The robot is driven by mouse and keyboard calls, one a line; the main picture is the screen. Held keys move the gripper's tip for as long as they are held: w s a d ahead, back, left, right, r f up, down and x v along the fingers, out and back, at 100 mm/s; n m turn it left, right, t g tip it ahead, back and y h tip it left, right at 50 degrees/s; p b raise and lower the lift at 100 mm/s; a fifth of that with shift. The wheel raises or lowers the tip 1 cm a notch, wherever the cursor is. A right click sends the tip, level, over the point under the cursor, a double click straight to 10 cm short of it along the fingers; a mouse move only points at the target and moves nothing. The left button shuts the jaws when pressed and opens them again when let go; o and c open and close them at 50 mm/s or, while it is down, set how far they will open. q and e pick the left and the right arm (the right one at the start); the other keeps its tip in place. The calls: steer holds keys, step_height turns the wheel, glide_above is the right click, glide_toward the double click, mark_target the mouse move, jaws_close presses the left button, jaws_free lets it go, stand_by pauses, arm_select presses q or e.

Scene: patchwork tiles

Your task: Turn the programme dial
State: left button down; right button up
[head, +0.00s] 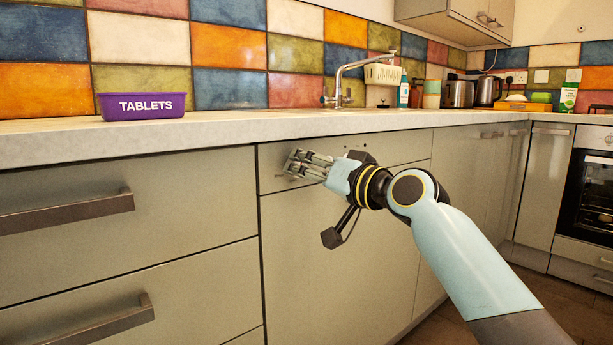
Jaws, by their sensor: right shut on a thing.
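A grey front panel (400,150) sits under the counter, above a plain door (300,270). My right gripper (297,164) is against the left part of this panel, its fingers closed together. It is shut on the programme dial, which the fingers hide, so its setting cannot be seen. Small dark marks show on the panel just above my right wrist. My left gripper is not in view.
Drawers with long handles (70,212) are to the left. A purple tablets box (142,106) stands on the worktop (230,124), which overhangs the panel. The sink tap (345,80) is behind. An oven (592,190) is at the far right.

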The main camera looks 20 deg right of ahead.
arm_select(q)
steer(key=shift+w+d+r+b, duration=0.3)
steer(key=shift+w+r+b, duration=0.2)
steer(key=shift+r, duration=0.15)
arm_select(e)
steer(key=shift+f+n, duration=0.2)
steer(key=shift+n, duration=1.7)
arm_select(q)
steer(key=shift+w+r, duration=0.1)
arm_select(e)
steer(key=shift+g, duration=0.3)
steer(key=o, duration=1.1)
steer(key=shift+o, duration=0.2)
steer(key=shift+r, duration=0.15)
steer(key=v, duration=1.2)
